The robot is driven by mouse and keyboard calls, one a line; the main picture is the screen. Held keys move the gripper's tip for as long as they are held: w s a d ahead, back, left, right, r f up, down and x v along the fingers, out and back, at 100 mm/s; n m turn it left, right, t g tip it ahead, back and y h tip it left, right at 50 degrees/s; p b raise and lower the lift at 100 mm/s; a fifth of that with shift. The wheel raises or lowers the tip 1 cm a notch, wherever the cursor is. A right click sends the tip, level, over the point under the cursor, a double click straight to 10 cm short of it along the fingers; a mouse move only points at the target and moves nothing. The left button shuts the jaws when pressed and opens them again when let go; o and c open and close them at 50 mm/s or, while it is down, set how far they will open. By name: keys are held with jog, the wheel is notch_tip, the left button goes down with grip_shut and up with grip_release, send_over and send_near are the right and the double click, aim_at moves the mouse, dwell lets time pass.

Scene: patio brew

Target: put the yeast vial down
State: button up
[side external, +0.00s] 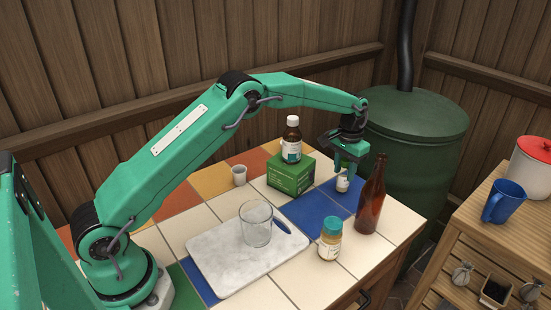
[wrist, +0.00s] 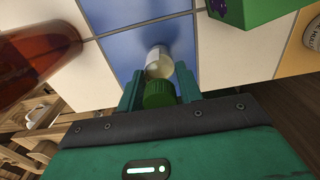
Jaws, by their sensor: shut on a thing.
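The yeast vial (wrist: 158,64) is a small clear vial with pale contents and a green cap. My gripper (side external: 345,172) is shut on it, with one finger on each side in the wrist view. In the side external view the vial (side external: 343,183) hangs upright below the jaws, partly hidden by the fingers. It is over the blue tiles between the green box and the tall brown bottle. I cannot tell whether its base touches the tiles.
The tall brown bottle (side external: 371,200) stands close right of the vial. The green box (side external: 290,175), left of it, bears a white-capped brown bottle (side external: 292,140). A blue-lidded jar (side external: 330,240), a glass (side external: 256,225) on a marble board (side external: 215,255) and a small white cup (side external: 239,176) stand nearby.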

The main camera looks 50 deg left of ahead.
jog(key=shift+f, duration=0.25)
jog(key=o, duration=1)
jog(key=shift+r, duration=0.1)
notch_tip(320, 180, up, 12)
dwell(0.8)
